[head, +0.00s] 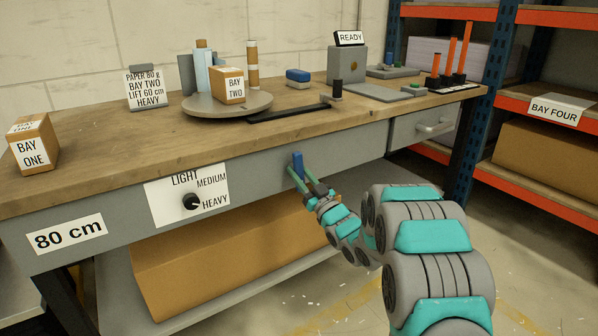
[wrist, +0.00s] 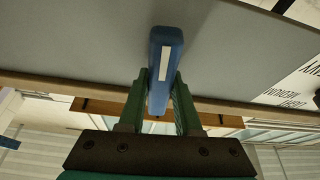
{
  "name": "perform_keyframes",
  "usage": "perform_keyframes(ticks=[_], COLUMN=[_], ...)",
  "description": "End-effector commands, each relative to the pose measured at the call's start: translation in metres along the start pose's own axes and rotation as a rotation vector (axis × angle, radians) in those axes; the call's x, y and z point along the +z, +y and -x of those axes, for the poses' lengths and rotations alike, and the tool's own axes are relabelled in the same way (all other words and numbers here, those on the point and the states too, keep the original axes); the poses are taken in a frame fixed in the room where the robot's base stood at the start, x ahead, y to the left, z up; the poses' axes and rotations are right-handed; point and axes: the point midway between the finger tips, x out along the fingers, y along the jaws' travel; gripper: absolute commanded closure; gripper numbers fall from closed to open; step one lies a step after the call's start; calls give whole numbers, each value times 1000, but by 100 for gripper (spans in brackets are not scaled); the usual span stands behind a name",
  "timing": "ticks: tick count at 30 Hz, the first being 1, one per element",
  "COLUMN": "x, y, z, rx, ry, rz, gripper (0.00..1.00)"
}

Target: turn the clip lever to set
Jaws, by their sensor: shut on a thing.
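The blue clip lever (head: 298,163) stands upright on the grey front panel of the bench, right of the weight dial. In the wrist view the blue lever (wrist: 166,50) carries a white stripe on its face and leans slightly from straight up. My gripper (head: 301,174) has its two green fingers on either side of the lever. In the wrist view my gripper (wrist: 161,88) is shut on the lever's near part. I see no mark for set beside the lever. The lever's mount on the panel is not clear.
A black dial (head: 191,202) with LIGHT, MEDIUM and HEAVY marks is left of the lever. A drawer with a handle (head: 434,126) is to the right. A cardboard box (head: 215,255) lies under the bench. A READY sign (head: 350,38) stands at the back.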

Motion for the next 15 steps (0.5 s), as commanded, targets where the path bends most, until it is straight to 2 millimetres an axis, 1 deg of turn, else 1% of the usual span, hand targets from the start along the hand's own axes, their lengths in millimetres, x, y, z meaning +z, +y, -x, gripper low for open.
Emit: perform_keyframes(ticks=[6,15], x=[2,2], y=[-1,0], z=[1,1], rx=[32,45], ry=[-4,-3], rz=[-79,-111], gripper=[100,100])
